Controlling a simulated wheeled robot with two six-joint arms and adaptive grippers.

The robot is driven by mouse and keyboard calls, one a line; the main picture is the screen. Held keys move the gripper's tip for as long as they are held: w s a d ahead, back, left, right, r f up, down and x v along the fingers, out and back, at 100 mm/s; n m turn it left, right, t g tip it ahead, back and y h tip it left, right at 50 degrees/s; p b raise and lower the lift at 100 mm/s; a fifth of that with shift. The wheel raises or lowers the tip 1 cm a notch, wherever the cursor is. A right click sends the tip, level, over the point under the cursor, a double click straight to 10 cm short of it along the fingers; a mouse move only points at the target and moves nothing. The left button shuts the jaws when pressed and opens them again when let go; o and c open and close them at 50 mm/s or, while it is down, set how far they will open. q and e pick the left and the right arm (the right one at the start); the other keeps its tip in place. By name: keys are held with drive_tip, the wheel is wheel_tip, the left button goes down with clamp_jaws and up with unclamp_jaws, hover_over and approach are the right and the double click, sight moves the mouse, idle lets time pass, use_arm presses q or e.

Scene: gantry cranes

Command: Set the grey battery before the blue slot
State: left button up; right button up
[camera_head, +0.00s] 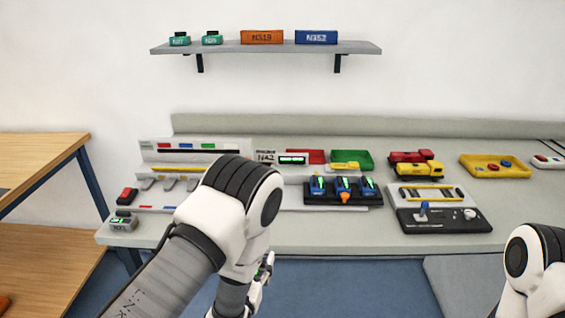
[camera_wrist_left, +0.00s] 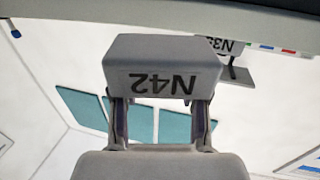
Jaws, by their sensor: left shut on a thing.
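My left gripper (camera_wrist_left: 160,104) is shut on the grey battery (camera_wrist_left: 165,62), a block whose label N42 reads upside down in the wrist view. In the head view the left gripper (camera_head: 263,277) hangs low at the table's front edge, partly behind my arm; I cannot make out the battery there. A white panel (camera_head: 147,157) on the table's left has green, blue and red marks. A strip in front of it has a red mark (camera_head: 145,207) and a blue mark (camera_head: 170,208). My forearm hides part of this area, and I cannot tell which opening is the blue slot.
A grey block with a green display (camera_head: 123,223) stands at the table's front left corner, near a red-black block (camera_head: 127,196). A black rack (camera_head: 316,200) with blue pieces and a control box (camera_head: 443,219) stand farther right. A wall shelf (camera_head: 270,48) holds several blocks.

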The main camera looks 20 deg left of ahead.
use_arm(q)
drive_tip(key=shift+s+d, duration=0.1)
drive_tip(key=shift+d, duration=0.1)
drive_tip(key=shift+s+a+r+m+h, duration=0.2)
drive_tip(key=shift+s+a+m+h, duration=0.1)
drive_tip(key=shift+s+a+h, duration=0.3)
drive_tip(key=s+a+r+n+y, duration=0.2)
drive_tip(key=a+r+y, duration=0.1)
drive_tip(key=a, duration=0.5)
drive_tip(key=s+a+r+n+y, duration=0.1)
drive_tip(key=s+a+r+y, duration=0.2)
drive_tip(key=a, duration=0.5)
drive_tip(key=shift+r+n+g, duration=0.3)
drive_tip(key=shift+n, duration=0.1)
drive_tip(key=shift+w+a, duration=0.1)
drive_tip(key=shift+a, duration=0.05)
